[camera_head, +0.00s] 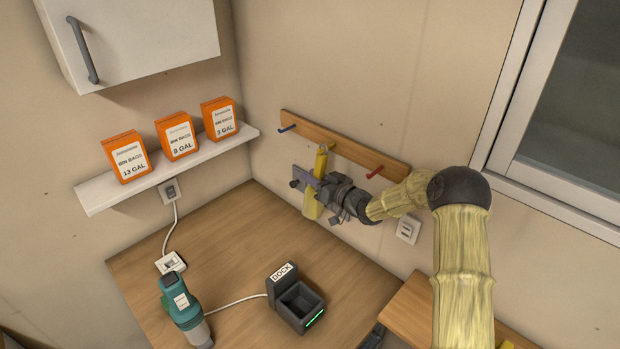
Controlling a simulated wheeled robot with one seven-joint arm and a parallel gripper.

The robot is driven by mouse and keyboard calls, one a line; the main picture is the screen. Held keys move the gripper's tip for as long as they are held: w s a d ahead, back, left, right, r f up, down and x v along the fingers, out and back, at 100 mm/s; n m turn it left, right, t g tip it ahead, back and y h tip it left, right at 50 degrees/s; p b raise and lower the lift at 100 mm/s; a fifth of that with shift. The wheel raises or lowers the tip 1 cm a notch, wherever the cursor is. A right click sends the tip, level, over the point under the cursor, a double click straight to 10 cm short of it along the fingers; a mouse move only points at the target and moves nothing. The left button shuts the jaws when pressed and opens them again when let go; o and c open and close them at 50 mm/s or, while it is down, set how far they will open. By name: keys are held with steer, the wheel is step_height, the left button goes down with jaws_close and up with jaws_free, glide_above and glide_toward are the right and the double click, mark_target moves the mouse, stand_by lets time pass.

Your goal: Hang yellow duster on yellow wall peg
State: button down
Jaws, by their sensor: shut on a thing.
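A wooden peg rail (349,147) is fixed to the back wall, with a blue peg (288,128) at left and a red peg (375,172) at right. The yellow peg (329,147) is between them, right at the duster's top end. My gripper (313,186) is shut on the yellow duster (312,207), which hangs roughly upright in front of the wall just below the rail. The jaws cover the duster's middle. The duster's top overlaps the yellow peg in this view; I cannot tell whether they touch or whether the peg passes through a loop.
A white shelf (93,197) with orange bin-bag boxes (176,136) is at left under a cabinet (140,40). A teal handheld device (184,308) and a black dock (297,304) with a cord are on the wooden counter (228,237). A window (573,110) is at right.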

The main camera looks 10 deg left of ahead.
steer(key=shift+w+d+f+b, duration=0.3)
steer(key=shift+b, duration=0.05)
stand_by(0.6)
steer(key=c, duration=1.1)
jaws_free()
steer(key=shift+w, duration=0.15)
